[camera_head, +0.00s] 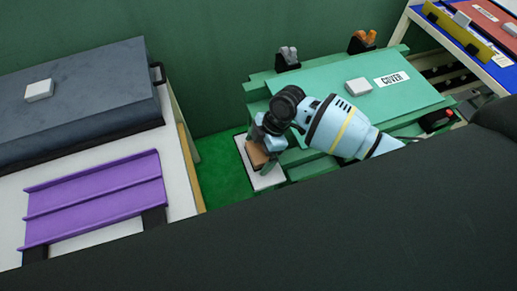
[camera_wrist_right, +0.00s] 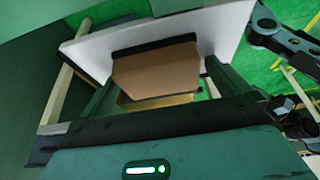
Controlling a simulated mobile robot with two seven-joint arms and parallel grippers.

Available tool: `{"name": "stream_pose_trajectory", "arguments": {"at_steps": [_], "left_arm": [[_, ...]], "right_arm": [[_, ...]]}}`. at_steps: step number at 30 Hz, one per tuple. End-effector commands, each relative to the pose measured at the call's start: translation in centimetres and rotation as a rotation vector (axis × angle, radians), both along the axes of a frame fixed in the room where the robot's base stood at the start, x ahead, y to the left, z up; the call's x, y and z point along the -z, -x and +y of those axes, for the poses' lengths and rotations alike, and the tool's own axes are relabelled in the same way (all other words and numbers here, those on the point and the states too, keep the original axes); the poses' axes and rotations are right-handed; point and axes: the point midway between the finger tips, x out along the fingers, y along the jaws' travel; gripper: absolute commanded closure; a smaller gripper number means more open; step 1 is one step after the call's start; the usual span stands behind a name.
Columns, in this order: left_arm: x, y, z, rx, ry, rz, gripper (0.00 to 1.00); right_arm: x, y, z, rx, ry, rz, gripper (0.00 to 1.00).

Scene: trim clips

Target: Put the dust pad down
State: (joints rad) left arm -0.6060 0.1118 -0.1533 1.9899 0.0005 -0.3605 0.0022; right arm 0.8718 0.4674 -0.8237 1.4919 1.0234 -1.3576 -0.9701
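The dust pad is a brown block (camera_head: 257,154) with a dark edge strip, at the end of my right arm in the head view. It shows large in the right wrist view (camera_wrist_right: 155,72), between the two dark fingers of my right gripper (camera_wrist_right: 160,85). The right gripper (camera_head: 262,149) appears shut on it. A white board (camera_head: 270,179) lies under and beside the pad in the head view; the pad's dark edge lies against the white surface in the wrist view. Whether it rests there is unclear. My left gripper is not in view.
A green bench with a sloped green panel marked COVER (camera_head: 415,97) stands behind my right arm. A white table (camera_head: 180,185) at left holds a dark slab (camera_head: 75,105) and a purple ribbed rack (camera_head: 95,200). Green floor (camera_head: 222,175) lies between. A blue-edged rack (camera_head: 470,40) stands far right.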

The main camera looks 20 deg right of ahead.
Motion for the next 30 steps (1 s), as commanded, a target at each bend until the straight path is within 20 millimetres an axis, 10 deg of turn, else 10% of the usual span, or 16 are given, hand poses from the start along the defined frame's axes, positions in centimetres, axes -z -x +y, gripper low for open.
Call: {"name": "stream_pose_trajectory", "arguments": {"at_steps": [30], "left_arm": [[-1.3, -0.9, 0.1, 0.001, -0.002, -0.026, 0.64]], "right_arm": [[-11.3, -0.1, -4.5, -0.001, 0.0, 0.0, 0.0]]}}
